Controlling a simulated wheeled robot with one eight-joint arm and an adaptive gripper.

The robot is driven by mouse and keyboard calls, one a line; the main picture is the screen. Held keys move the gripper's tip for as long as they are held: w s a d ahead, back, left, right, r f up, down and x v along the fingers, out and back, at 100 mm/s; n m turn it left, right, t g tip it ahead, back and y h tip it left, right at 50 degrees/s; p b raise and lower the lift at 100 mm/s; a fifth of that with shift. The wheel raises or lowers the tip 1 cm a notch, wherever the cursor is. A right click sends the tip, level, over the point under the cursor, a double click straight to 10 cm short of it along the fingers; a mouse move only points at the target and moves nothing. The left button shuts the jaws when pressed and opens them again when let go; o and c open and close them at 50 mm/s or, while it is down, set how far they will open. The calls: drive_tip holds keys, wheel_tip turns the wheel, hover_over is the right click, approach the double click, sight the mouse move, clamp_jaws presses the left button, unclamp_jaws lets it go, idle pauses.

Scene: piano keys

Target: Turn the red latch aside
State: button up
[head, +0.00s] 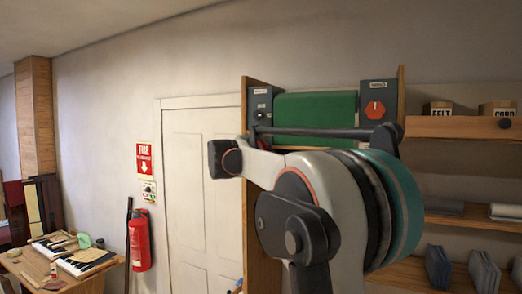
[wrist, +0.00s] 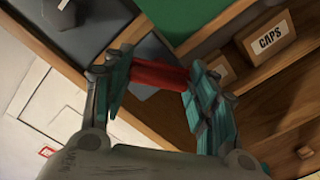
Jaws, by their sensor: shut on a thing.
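In the wrist view, a red bar-shaped piece, the red latch (wrist: 150,75), lies across between the two teal fingers of my gripper (wrist: 158,72). The fingers are shut on it, one at each end. Its mounting is hidden. A red octagonal piece (head: 374,109) shows on the dark grey box (head: 379,92) right of the green panel, apart from my arm.
Another dark grey box (head: 262,106) is left of the green panel. Shelves with boxes (head: 497,109) stand at right. A box marked CAPS (wrist: 267,39) sits near my gripper in the wrist view. A white door (head: 200,190), fire extinguisher (head: 140,240) and workbench (head: 45,281) are at left.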

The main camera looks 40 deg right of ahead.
drive_tip(key=m+b, duration=0.1)
drive_tip(key=m, duration=0.6)
drive_tip(key=shift+f, duration=0.2)
idle(0.5)
drive_tip(key=o, duration=1.1)
drive_tip(key=shift+c, duration=0.2)
drive_tip(key=shift+s, duration=0.1)
drive_tip(key=v, duration=1.2)
